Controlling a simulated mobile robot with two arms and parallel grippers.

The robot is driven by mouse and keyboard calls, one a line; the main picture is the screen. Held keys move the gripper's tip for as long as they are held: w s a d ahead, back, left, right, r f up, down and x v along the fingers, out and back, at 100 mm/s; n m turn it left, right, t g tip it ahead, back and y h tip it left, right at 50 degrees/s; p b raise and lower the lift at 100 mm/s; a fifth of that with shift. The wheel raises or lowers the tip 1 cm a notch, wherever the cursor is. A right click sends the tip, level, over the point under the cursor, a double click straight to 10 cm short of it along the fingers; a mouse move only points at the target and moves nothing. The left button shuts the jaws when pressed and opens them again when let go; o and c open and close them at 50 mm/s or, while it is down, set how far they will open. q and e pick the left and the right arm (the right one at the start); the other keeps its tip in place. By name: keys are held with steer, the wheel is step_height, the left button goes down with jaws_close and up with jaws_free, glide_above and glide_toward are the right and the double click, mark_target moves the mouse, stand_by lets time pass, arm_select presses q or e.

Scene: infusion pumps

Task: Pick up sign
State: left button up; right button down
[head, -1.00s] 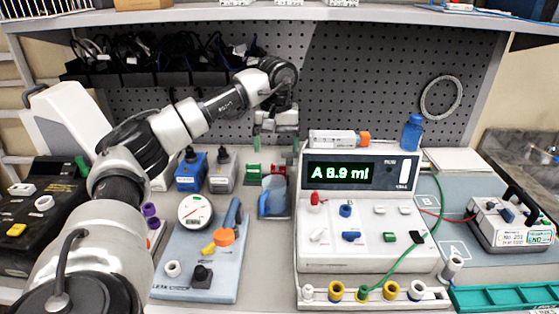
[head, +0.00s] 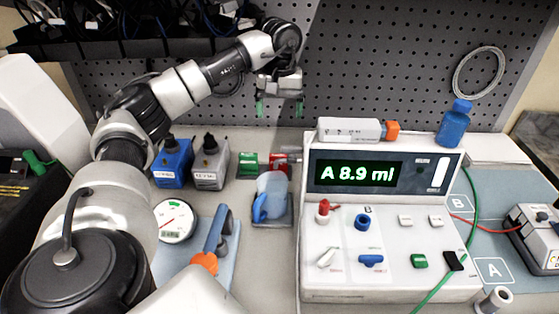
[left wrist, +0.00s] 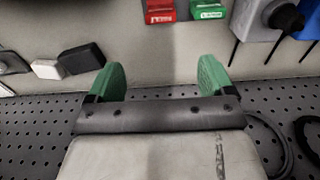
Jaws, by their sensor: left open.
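No object is clearly readable as a sign. The likeliest candidates are a small green block (head: 248,163) and a small red block (head: 279,163) with white labels, side by side at the back of the bench. In the left wrist view the red one (left wrist: 160,12) and the green one (left wrist: 207,10) show at the top edge, cut off. My left gripper (head: 280,107) is open and empty, in front of the pegboard and above the blocks in the head view. Its green fingertips (left wrist: 160,78) are apart, touching neither block. My right gripper is not in view.
A pump unit (head: 325,240) reading "A 8.9 ml" stands right of the blocks. A blue holder (head: 271,195) is in front of them. Blue (head: 173,165) and grey (head: 210,168) boxes stand left. A blue bottle (head: 454,122) and white-orange box (head: 350,130) sit on the pump.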

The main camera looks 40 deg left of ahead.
arm_select(q)
steer(key=b, duration=0.4)
glide_above(278, 171)
steer(key=w, duration=0.1)
steer(key=f, duration=0.4)
steer(key=shift+w+a+f, duration=0.1)
steer(key=shift+a, duration=0.2)
steer(key=shift+w+f, duration=0.1)
steer(key=shift+f, duration=0.25)
step_height(278, 171, down, 6)
steer(key=shift+a+f+b, duration=0.1)
steer(key=shift+f+b, duration=0.1)
steer(key=shift+b, duration=0.55)
steer(key=f, duration=0.4)
steer(key=shift+s+d+f, duration=0.1)
steer(key=shift+s+d, duration=0.1)
steer(key=shift+s, duration=0.2)
steer(key=shift+f, duration=0.5)
steer(key=c, duration=0.9)
steer(key=shift+c, duration=0.5)
steer(key=shift+r, duration=0.1)
